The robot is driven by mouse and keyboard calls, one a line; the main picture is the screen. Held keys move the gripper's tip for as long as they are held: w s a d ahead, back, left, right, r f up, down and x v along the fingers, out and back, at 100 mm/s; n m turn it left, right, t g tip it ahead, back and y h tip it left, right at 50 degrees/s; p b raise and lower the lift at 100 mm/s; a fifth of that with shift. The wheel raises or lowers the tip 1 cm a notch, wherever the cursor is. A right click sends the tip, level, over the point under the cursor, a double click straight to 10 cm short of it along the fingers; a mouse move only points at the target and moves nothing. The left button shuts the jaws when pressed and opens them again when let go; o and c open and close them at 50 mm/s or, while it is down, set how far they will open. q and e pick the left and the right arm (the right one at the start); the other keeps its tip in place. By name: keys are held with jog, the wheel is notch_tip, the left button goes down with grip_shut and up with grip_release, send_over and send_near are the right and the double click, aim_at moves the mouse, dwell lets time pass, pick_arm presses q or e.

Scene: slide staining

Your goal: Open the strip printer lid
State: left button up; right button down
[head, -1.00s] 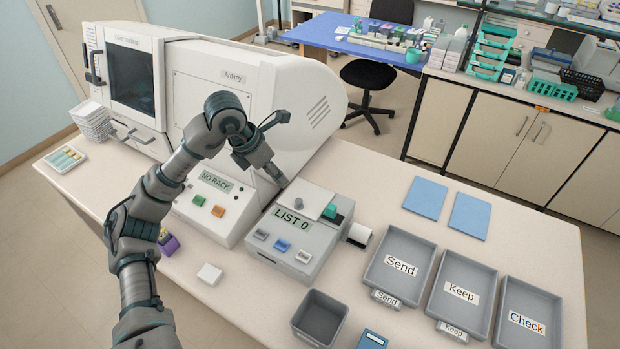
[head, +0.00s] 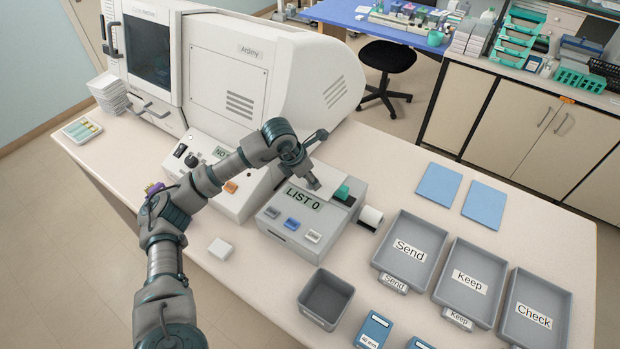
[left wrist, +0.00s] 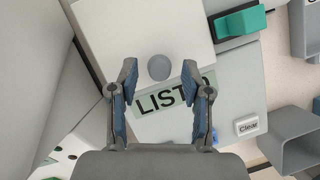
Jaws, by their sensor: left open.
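The strip printer (head: 303,226) is a grey box in the middle of the table, with a "LIST 0" display and several buttons on its front. Its pale lid (head: 326,176) lies flat on top, closed, with a green block (head: 342,192) at its right side. In the left wrist view the lid (left wrist: 120,35) carries a round grey knob (left wrist: 159,67). My left gripper (left wrist: 159,85) is open above the printer, with the knob between and slightly beyond its fingertips. It does not appear to touch the knob. In the head view the arm hides the knob. My right gripper is not in view.
The large white machine (head: 225,70) stands behind and left of the printer. A white roll (head: 370,217) sits at the printer's right. Grey trays (head: 382,267) labelled Send, Keep and Check lie further right. An empty grey bin (head: 325,298) stands in front.

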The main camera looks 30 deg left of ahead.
pick_arm(q)
jog(key=shift+w+f, duration=0.15)
jog(key=shift+f, duration=0.35)
jog(key=c, duration=0.9)
grip_shut()
jog(key=shift+r, duration=0.15)
